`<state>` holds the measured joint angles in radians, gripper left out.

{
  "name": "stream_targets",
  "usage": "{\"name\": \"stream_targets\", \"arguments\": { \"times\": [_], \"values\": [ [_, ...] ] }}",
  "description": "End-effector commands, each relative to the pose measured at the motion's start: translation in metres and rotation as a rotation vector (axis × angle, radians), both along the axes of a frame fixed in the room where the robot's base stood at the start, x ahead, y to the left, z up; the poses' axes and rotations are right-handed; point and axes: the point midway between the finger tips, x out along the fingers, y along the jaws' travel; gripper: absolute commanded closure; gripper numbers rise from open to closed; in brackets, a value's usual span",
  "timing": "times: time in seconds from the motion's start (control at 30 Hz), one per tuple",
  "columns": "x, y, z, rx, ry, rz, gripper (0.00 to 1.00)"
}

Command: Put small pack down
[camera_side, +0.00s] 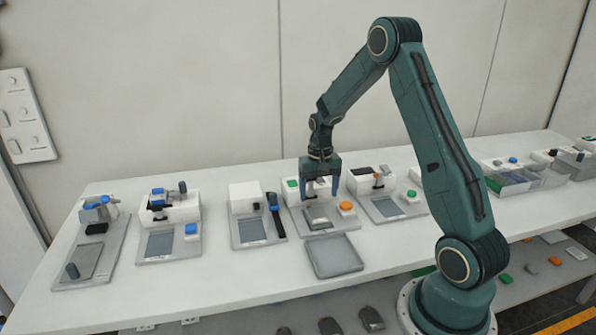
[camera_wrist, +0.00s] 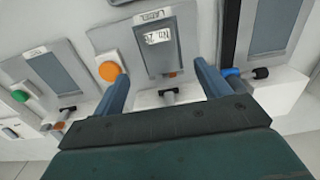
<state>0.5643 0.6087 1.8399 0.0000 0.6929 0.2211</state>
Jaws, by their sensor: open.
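My gripper (camera_side: 320,192) is open, pointing down over the station (camera_side: 352,222) with the orange button. Its two blue fingers also show, spread apart, in the wrist view (camera_wrist: 160,70). A small grey flat piece (camera_side: 318,215), possibly the small pack, lies on that station just below the fingers. In the wrist view a grey rectangle with a white printed label (camera_wrist: 158,37) lies beyond the fingertips; I cannot tell whether it is the same piece. Nothing is visibly held between the fingers.
A shallow grey tray (camera_side: 335,270) lies in front of the station. The orange button (camera_side: 346,206) is close to the right finger in the side view. Similar stations stand on both sides along the white table (camera_side: 215,290). Grey bins (camera_side: 512,180) stand at right.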

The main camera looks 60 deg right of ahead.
Motion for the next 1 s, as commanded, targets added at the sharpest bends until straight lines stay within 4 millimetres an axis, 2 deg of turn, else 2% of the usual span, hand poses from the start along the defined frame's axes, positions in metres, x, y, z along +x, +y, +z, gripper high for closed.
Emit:
{"name": "stream_targets", "arguments": {
  "times": [0.03, 0.2, 0.4, 1.0],
  "values": [
    [0.001, 0.0, 0.009, -0.001, -0.003, 0.0, 0.24],
    [0.0, 0.0, 0.032, -0.001, -0.002, 0.0, 0.24],
    [0.0, 0.0, 0.045, -0.001, -0.001, 0.0, 0.24],
    [0.0, 0.0, 0.047, 0.0, 0.0, 0.0, 0.24]
  ]
}}
